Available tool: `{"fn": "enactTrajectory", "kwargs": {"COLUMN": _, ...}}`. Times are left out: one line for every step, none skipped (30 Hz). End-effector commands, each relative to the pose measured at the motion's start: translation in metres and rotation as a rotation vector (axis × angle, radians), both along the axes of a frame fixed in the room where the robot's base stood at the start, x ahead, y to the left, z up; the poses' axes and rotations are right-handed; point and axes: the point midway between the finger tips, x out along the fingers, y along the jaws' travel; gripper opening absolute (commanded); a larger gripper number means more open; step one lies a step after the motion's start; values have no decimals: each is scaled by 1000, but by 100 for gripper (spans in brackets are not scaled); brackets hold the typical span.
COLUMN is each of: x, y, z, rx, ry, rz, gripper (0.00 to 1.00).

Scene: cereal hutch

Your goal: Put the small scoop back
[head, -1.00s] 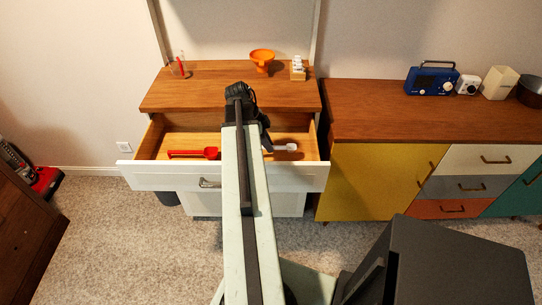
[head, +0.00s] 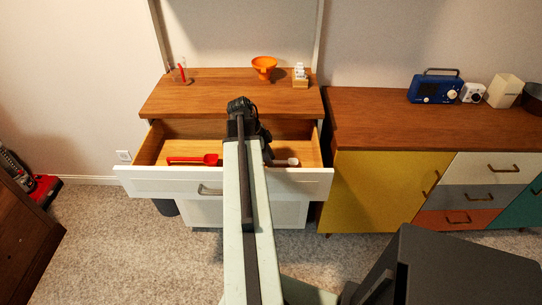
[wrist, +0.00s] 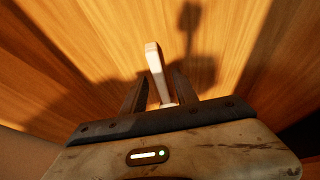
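The small scoop (head: 293,162) is white and shows in the head view inside the open drawer's right half, just behind its front. Its pale handle (wrist: 155,65) stands between my dark fingers in the wrist view; its bowl is mostly hidden there. My gripper (wrist: 159,78) looks shut on the scoop, though narrow gaps show beside the handle. In the head view my gripper (head: 268,157) is partly hidden by my arm. A shadow set apart on the wood suggests the scoop is above the drawer floor. The white drawer (head: 145,181) is pulled open.
A red scoop (head: 195,160) lies in the drawer's left half. A sideboard (head: 400,130) stands close on the right.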

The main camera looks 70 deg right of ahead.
Motion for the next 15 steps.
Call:
{"fn": "enactTrajectory", "kwargs": {"x": 0, "y": 0, "z": 0, "rx": 0, "ry": 0, "rz": 0, "gripper": 35}}
{"fn": "enactTrajectory", "kwargs": {"x": 0, "y": 0, "z": 0, "rx": 0, "ry": 0, "rz": 0, "gripper": 35}}
{"fn": "enactTrajectory", "kwargs": {"x": 0, "y": 0, "z": 0, "rx": 0, "ry": 0, "rz": 0, "gripper": 35}}
{"fn": "enactTrajectory", "kwargs": {"x": 0, "y": 0, "z": 1, "rx": 0, "ry": 0, "rz": 0, "gripper": 35}}
{"fn": "enactTrajectory", "kwargs": {"x": 0, "y": 0, "z": 2, "rx": 0, "ry": 0, "rz": 0, "gripper": 35}}
{"fn": "enactTrajectory", "kwargs": {"x": 0, "y": 0, "z": 4, "rx": 0, "ry": 0, "rz": 0, "gripper": 35}}
{"fn": "enactTrajectory", "kwargs": {"x": 0, "y": 0, "z": 7, "rx": 0, "ry": 0, "rz": 0, "gripper": 35}}
{"fn": "enactTrajectory", "kwargs": {"x": 1, "y": 0, "z": 9, "rx": 0, "ry": 0, "rz": 0, "gripper": 35}}
{"fn": "enactTrajectory", "kwargs": {"x": 2, "y": 1, "z": 14, "rx": 0, "ry": 0, "rz": 0, "gripper": 35}}
{"fn": "enactTrajectory", "kwargs": {"x": 4, "y": 1, "z": 18, "rx": 0, "ry": 0, "rz": 0, "gripper": 35}}
{"fn": "enactTrajectory", "kwargs": {"x": 5, "y": 2, "z": 23, "rx": 0, "ry": 0, "rz": 0, "gripper": 35}}
{"fn": "enactTrajectory", "kwargs": {"x": 8, "y": 3, "z": 30, "rx": 0, "ry": 0, "rz": 0, "gripper": 35}}
{"fn": "enactTrajectory", "kwargs": {"x": 9, "y": 3, "z": 36, "rx": 0, "ry": 0, "rz": 1, "gripper": 35}}
{"fn": "enactTrajectory", "kwargs": {"x": 11, "y": 4, "z": 43, "rx": 0, "ry": 0, "rz": 1, "gripper": 35}}
{"fn": "enactTrajectory", "kwargs": {"x": 14, "y": 5, "z": 52, "rx": 1, "ry": 0, "rz": 1, "gripper": 35}}
